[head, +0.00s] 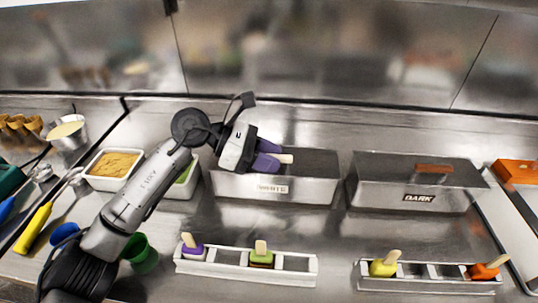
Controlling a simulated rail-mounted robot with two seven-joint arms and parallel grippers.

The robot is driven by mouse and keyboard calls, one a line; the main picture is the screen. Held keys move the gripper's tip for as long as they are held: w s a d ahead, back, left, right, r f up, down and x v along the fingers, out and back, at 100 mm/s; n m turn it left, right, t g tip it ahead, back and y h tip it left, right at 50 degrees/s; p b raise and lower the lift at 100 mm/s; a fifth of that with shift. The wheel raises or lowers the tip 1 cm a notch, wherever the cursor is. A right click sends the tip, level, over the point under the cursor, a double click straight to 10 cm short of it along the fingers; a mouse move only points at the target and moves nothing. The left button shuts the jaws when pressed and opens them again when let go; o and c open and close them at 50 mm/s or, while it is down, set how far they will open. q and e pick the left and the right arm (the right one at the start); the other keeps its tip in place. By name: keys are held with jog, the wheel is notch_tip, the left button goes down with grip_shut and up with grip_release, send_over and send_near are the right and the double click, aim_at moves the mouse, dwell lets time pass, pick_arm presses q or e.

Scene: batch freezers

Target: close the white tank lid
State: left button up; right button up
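The white tank (313,190) is a steel box with a pale front label, at the middle of the head view. Its grey top (318,165) looks flat and level with the rim, but the left part is hidden by my gripper. A cream handle (286,158) shows on this top, its left part covered by my fingers. My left gripper (274,156) comes in from the left, with its dark fingertips at the handle. I cannot tell whether they grip it or only stand around it. My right gripper is not in view.
The dark tank (408,202), its top carrying a brown handle (434,168), stands to the right. Two racks (215,268) (430,285) with coloured popsicles stand in front. A tan-filled tray (107,184), a green cup (140,254) and tools lie left, near my arm.

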pick_arm(q)
jog(key=shift+o, duration=1.2)
jog(key=shift+a, duration=0.1)
jog(key=p+v, duration=0.2)
jog(key=v, duration=1)
jog(key=shift+w+a+r, duration=0.1)
jog(key=shift+a+r, duration=0.1)
jog(key=shift+a, duration=0.15)
jog(key=shift+a+r, duration=0.15)
jog(key=shift+a, duration=0.25)
jog(key=shift+p, duration=0.3)
